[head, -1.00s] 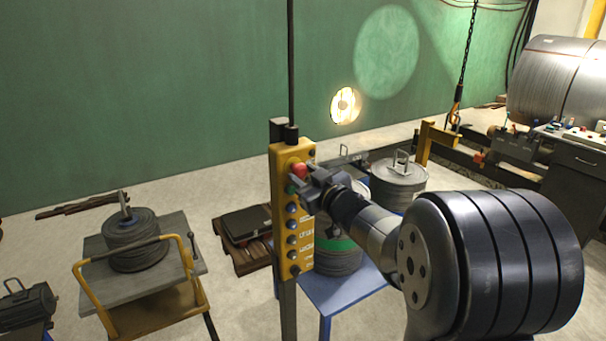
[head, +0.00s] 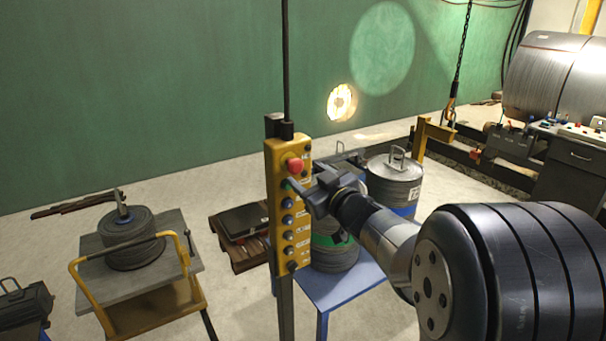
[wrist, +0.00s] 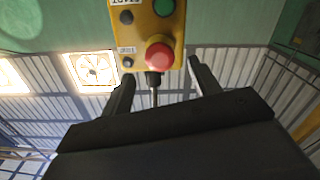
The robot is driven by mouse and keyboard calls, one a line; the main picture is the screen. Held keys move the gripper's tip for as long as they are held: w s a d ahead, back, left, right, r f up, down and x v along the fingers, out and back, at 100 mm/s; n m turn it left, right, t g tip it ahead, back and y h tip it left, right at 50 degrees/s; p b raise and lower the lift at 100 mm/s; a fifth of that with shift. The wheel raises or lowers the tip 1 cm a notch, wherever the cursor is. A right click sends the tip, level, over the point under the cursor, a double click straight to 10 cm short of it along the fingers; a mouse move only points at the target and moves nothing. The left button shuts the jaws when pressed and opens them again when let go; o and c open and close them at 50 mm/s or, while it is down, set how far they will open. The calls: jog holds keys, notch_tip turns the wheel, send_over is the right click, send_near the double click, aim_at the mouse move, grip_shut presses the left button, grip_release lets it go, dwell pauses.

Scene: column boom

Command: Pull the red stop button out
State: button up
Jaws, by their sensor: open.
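The red stop button (head: 295,165) is at the top of a yellow control box (head: 274,205) that hangs upright on a cable against a post. A green button and several dark buttons run below it. In the wrist view the picture is turned over: the red button (wrist: 159,56) shows beyond my gripper (wrist: 160,85), between the lines of its two fingers. My gripper (head: 302,190) is open and empty, to the right of the box and a little below the red button in the head view. It is apart from the red button.
A blue table (head: 345,292) with metal drums stands behind my arm. A yellow-framed cart (head: 140,297) with a coil stands at the left. A dark case on a pallet (head: 240,225) lies behind the box. The floor between the cart and box is partly clear.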

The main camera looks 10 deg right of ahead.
jog(key=v, duration=0.7)
jog(key=shift+s, duration=0.15)
jog(key=shift+c, duration=0.2)
dwell(1.6)
